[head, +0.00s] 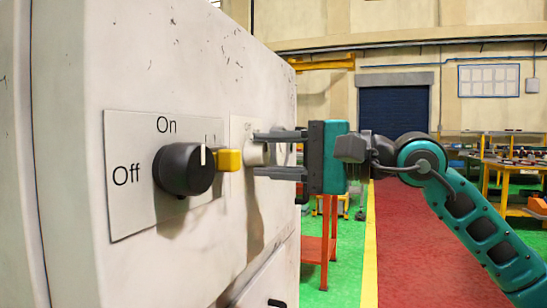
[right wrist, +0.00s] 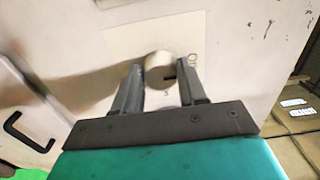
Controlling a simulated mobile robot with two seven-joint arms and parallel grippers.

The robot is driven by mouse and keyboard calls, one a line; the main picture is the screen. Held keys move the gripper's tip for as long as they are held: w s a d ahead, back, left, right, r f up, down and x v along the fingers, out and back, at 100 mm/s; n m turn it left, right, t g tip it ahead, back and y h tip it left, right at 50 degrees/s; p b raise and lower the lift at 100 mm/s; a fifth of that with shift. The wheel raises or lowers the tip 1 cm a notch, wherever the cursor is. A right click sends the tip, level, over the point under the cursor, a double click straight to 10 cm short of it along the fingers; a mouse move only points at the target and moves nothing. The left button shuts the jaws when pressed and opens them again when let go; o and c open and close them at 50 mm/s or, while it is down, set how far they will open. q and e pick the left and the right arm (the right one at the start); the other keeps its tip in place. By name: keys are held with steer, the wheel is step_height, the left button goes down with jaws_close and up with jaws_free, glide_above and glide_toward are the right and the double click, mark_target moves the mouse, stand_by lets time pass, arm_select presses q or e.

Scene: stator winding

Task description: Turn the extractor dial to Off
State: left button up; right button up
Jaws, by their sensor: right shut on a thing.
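A pale round dial (head: 254,154) sits on a small label plate on the cabinet's front in the head view. My right gripper (head: 259,154) comes from the right, with one finger above and one below this dial, and is shut on it. In the right wrist view the dial (right wrist: 158,70) shows between the two fingers, with a dark mark on its right side. Its label is too small and blurred to read. A larger black dial (head: 184,169) sits nearer on a plate lettered On and Off. Its white mark points up. My left gripper is not in view.
A yellow block (head: 229,160) sticks out beside the black dial, close to the pale one. The white cabinet (head: 190,60) fills the left. A dark handle (right wrist: 27,133) shows low on it.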

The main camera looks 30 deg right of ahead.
stand_by(0.4)
steer(key=o, duration=1.1)
steer(key=shift+c, duration=0.2)
steer(key=shift+s+d+f, duration=0.1)
steer(key=shift+s+d, duration=0.25)
arm_select(q)
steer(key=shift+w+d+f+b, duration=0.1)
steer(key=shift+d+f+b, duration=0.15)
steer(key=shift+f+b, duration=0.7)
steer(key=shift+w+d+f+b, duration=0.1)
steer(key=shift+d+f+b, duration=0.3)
steer(key=shift+b, duration=0.9)
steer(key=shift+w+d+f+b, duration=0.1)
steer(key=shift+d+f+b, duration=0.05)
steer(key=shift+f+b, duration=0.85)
arm_select(e)
steer(key=v, duration=1.2)
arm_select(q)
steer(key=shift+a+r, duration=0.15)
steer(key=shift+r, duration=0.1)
